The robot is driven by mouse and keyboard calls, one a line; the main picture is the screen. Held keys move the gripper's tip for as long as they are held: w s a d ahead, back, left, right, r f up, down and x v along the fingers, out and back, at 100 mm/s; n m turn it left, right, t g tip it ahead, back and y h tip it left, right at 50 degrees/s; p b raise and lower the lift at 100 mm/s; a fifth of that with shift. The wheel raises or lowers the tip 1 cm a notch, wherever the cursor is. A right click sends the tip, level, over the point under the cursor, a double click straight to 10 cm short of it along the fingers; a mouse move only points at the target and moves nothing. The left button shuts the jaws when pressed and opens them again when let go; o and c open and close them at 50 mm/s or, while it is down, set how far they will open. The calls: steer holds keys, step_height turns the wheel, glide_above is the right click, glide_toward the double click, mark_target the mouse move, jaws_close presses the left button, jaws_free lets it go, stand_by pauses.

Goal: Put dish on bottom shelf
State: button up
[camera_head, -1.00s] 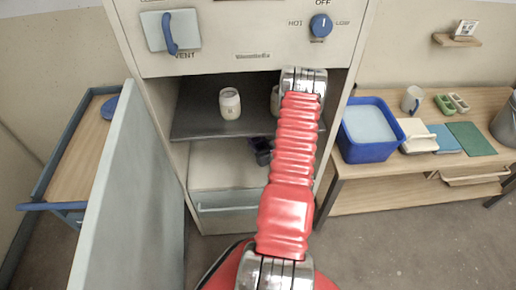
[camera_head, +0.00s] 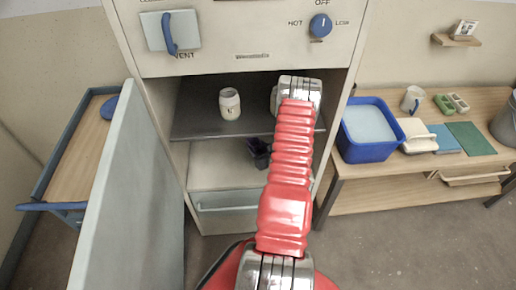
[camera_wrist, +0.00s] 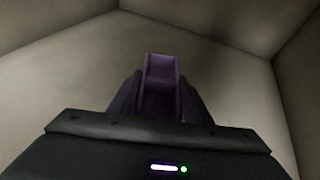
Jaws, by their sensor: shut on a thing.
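A small purple dish (camera_wrist: 160,80) is between the fingers of my gripper (camera_wrist: 160,100) in the wrist view. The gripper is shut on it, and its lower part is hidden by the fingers. In the head view, my gripper (camera_head: 259,150) shows as a dark purple-black shape inside the cabinet's lower compartment, left of my red arm. It is over the pale bottom shelf (camera_head: 218,168), below the dark upper shelf (camera_head: 200,125). I cannot tell whether the dish touches the bottom shelf. The wrist view shows pale walls and a bare floor around it.
A white jar (camera_head: 230,104) stands on the upper shelf, and another pale item is partly hidden behind my arm. The open cabinet door (camera_head: 130,190) stands at left. A blue tub (camera_head: 368,152) is on the right table. The bottom shelf's left part is clear.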

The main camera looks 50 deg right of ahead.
steer(key=o, duration=1.3)
steer(key=shift+f, duration=0.1)
steer(key=shift+c, duration=0.2)
steer(key=v, duration=1.2)
steer(key=shift+s, duration=0.1)
